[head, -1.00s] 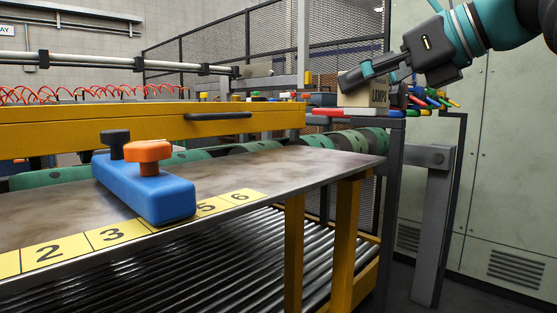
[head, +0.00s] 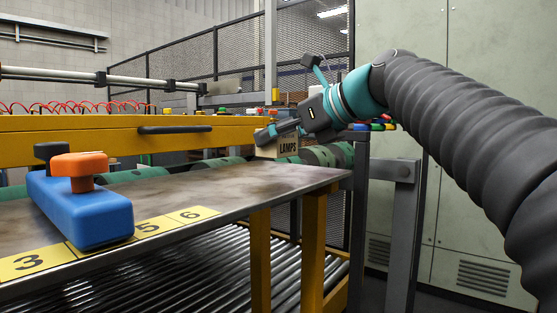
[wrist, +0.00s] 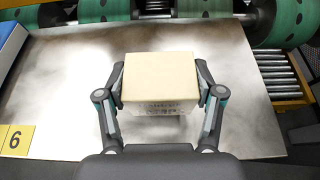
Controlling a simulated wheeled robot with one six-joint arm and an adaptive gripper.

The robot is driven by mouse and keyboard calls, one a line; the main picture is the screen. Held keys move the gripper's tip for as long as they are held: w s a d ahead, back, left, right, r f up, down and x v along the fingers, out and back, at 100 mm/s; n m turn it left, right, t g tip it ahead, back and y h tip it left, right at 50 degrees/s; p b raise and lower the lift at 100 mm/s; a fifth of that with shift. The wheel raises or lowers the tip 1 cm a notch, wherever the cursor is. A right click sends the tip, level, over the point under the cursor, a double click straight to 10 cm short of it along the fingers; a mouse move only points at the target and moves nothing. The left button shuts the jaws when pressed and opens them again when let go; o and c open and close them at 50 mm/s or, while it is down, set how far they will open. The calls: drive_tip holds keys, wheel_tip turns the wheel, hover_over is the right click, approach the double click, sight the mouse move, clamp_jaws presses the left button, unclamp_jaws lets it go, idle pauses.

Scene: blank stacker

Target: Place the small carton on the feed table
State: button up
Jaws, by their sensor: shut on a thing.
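In the wrist view the carton (wrist: 160,82) sits between the two fingers of my gripper (wrist: 162,92), one on each side. The feed table (head: 225,188) is a worn metal plate with yellow numbered squares along its front edge. The table (wrist: 75,75) lies below the carton in the wrist view. The carton is over its far right part in the head view. I cannot tell whether it touches the plate.
A blue block with orange and black knobs (head: 85,205) stands on the table at left. Green rollers (head: 330,153) and a yellow beam (head: 70,143) run behind it. Steel rollers (head: 190,265) lie below. The plate's middle is clear.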

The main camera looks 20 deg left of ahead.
sight(288, 152)
drive_tip(key=shift+f+b, duration=0.75)
drive_tip(key=shift+f, duration=1.2)
drive_tip(key=shift+f, duration=0.1)
drive_tip(key=o, duration=1.2)
drive_tip(key=shift+c, duration=0.2)
drive_tip(key=shift+d, duration=0.1)
drive_tip(key=p+v, duration=0.1)
drive_tip(key=v, duration=1.1)
drive_tip(key=shift+s, duration=0.1)
